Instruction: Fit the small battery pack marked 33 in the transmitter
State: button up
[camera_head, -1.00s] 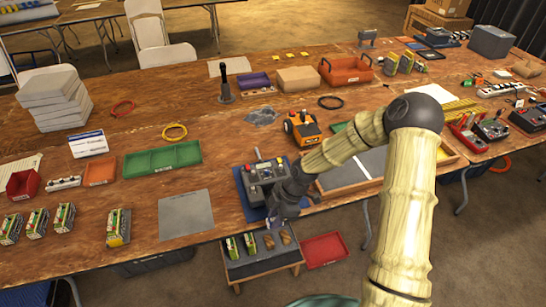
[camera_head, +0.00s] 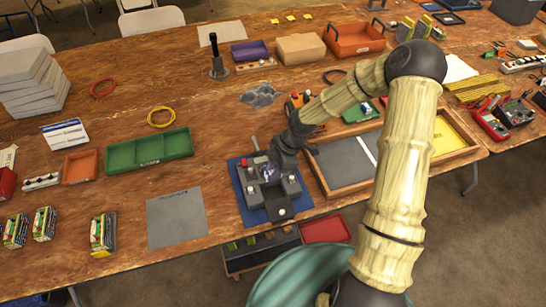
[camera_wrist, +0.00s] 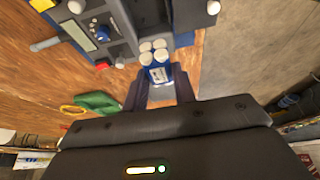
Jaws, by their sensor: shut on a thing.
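The transmitter (camera_head: 268,194) is a dark grey box with knobs and a red button, standing on a blue mat (camera_head: 241,203) near the table's front edge. It also shows at the top left of the wrist view (camera_wrist: 88,30). My gripper (camera_wrist: 160,85) is shut on a small blue battery pack (camera_wrist: 160,74) with white round cell ends. In the head view my gripper (camera_head: 272,170) is over the rear of the transmitter and hides part of it. I cannot read a number on the pack, or tell whether it touches the transmitter.
A wooden-framed tray (camera_head: 340,165) lies right of the transmitter, and a grey sheet (camera_head: 176,217) lies left. Behind are a green tray (camera_head: 150,151) and an orange machine (camera_head: 296,101), partly behind my arm. A low bench (camera_head: 262,249) stands below the table's front edge.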

jog(key=shift+w, duration=0.15)
jog(key=shift+r, duration=0.1)
jog(key=shift+f+b, duration=3.75)
jog(key=shift+f, duration=0.8)
jog(key=shift+f+b, duration=1.25)
jog(key=shift+f, duration=0.8)
jog(key=o, duration=1.1)
